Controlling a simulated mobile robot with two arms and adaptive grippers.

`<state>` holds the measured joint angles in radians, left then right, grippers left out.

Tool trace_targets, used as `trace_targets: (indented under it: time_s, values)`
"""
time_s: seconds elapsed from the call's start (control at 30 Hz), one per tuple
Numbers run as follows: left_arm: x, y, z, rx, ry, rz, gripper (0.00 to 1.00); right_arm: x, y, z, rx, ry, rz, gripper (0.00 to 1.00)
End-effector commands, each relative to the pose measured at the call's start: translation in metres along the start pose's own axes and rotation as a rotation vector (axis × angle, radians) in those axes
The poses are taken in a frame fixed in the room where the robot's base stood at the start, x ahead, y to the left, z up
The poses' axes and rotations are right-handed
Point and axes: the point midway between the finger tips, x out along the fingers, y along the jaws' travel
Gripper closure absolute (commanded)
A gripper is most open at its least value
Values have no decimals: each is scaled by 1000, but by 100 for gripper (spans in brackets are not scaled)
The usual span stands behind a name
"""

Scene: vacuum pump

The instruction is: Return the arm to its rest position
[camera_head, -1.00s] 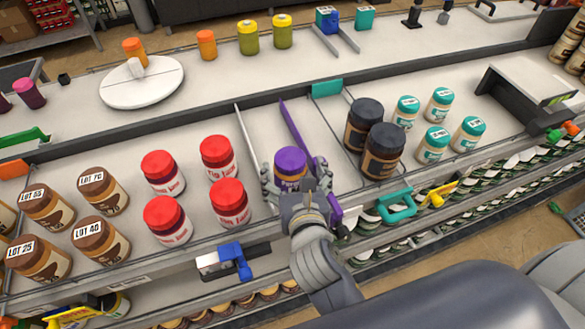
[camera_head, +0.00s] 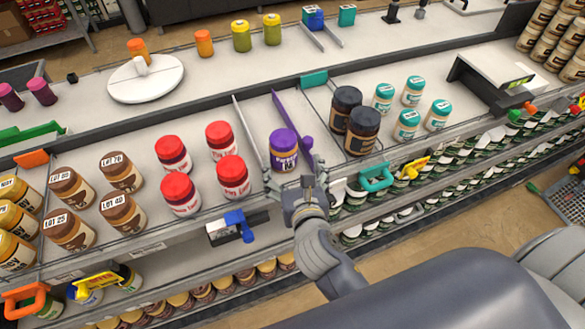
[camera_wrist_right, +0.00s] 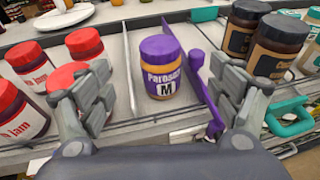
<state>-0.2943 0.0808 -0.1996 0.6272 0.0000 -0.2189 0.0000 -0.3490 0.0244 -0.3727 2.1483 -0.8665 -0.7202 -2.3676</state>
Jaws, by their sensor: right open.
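My right gripper (camera_head: 297,184) is open and empty, just in front of the shelf edge. In the right wrist view its two fingers (camera_wrist_right: 160,108) are spread wide. A purple-lidded jar (camera_head: 284,151) labelled with an M stands upright on the shelf, beyond the fingertips and apart from them. It also shows between the fingers in the right wrist view (camera_wrist_right: 161,68). My right arm reaches in from the lower right. My left gripper is not in view.
A purple divider (camera_head: 292,128) stands right of the jar. Red-lidded jam jars (camera_head: 231,176) are to the left, dark-lidded jars (camera_head: 362,130) to the right. A blue clip (camera_head: 238,226) and a teal handle (camera_head: 376,178) stick out at the shelf front. Floor in front is clear.

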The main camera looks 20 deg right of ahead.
Motion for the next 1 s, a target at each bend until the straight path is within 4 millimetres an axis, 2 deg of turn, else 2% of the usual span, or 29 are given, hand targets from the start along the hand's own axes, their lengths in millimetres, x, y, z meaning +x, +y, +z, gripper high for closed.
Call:
trace_targets:
  time_s: [0.3,0.43,0.67,1.0]
  values:
    - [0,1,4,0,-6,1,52,0,-1,-1,15,5,-3,15]
    - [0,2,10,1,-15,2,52,-3,-10,-9,146,45,-24,15]
    - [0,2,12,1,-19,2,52,-18,-42,-44,688,190,-146,15]
    - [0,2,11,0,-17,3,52,-61,-71,-98,1518,356,-467,15]
